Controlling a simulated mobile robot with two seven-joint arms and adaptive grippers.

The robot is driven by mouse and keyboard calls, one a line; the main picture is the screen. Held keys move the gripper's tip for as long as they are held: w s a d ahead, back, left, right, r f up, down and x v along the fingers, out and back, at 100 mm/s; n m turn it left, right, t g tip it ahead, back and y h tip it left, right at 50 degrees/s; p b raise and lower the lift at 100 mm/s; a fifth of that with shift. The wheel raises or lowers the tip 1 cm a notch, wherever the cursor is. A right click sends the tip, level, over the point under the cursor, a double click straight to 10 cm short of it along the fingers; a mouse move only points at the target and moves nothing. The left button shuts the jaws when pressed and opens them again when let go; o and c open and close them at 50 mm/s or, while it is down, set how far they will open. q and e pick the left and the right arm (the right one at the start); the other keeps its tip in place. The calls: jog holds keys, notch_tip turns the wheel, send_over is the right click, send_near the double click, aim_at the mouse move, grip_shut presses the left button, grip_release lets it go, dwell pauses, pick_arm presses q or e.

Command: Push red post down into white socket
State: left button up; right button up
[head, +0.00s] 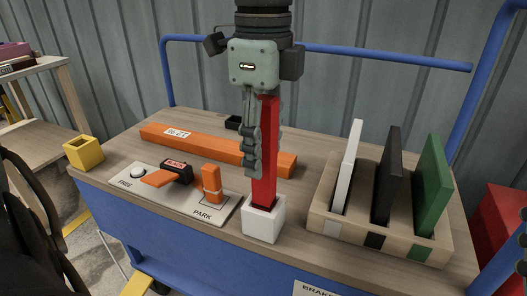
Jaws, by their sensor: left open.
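The tall red post (264,181) stands nearly upright with its lower end inside the mouth of the white socket (264,224), near the front edge of the tabletop. How deep it sits inside is hidden by the socket wall. My left gripper (251,165) points down from above, its fingers at the left side of the post and in front of part of it. It is open, and I cannot tell whether the fingers touch the post. The post's top is just under the gripper body. My right gripper is not in view.
Right of the socket, a wooden rack (325,226) holds white, black and green panels. A long orange bar (190,143) lies behind. A blue rail (370,55) runs along the back.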

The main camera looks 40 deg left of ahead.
aim_at(264, 98)
pick_arm(q)
notch_tip(264, 98, up, 11)
jog(key=shift+f, duration=0.1)
dwell(0.7)
